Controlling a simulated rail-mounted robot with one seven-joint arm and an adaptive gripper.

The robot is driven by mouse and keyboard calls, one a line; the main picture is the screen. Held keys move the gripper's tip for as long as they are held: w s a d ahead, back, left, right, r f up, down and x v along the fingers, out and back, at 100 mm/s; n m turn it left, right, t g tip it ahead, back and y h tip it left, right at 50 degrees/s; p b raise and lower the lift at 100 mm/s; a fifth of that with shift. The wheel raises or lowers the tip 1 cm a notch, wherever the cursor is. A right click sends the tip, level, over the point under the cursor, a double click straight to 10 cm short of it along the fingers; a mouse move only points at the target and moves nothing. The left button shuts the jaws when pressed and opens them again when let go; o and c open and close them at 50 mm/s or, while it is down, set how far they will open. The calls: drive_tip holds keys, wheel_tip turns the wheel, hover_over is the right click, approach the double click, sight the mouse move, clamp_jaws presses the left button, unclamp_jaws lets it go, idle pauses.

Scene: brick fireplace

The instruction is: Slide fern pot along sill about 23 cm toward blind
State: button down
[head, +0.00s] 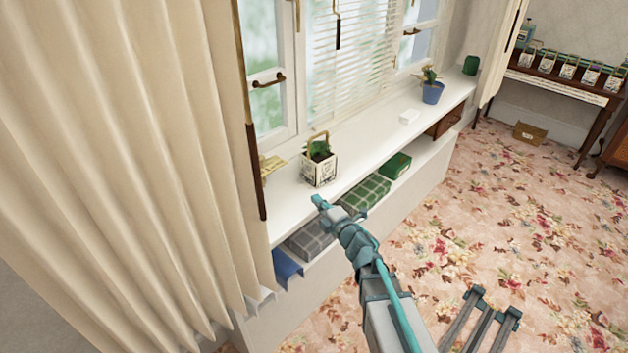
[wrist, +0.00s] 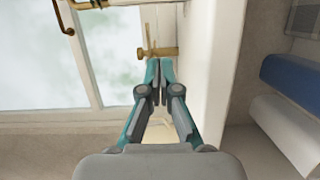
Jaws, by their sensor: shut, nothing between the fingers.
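A white square pot with a tan hoop handle and a green leafy plant, which looks like the fern pot (head: 318,171), stands upright on the white sill (head: 375,137). The white slatted blind (head: 358,65) hangs at the window behind and to the right of it. My gripper (head: 317,199) is shut and empty by the sill's front edge, just in front of the pot in the picture. Whether it touches the pot I cannot tell. In the wrist view, my closed fingers (wrist: 160,66) point toward a brass fitting (wrist: 157,50); the pot does not show there.
A brass piece (head: 271,166) lies left of the fern pot. A curtain (head: 150,150) hangs left.

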drive_tip(key=shift+w+a+f+n+y, duration=0.2)
drive_tip(key=shift+w+a+n+y, duration=0.15)
drive_tip(key=shift+a, duration=0.35)
drive_tip(key=p+x, duration=0.1)
drive_tip(key=x, duration=0.7)
drive_tip(key=shift+w+f, duration=0.1)
drive_tip(key=shift+w, duration=0.2)
drive_tip(key=w, duration=0.1)
drive_tip(key=w+d+p, duration=0.1)
drive_tip(key=shift+w+d, duration=0.3)
drive_tip(key=shift+w, duration=0.05)
drive_tip(key=shift+w+d, duration=0.3)
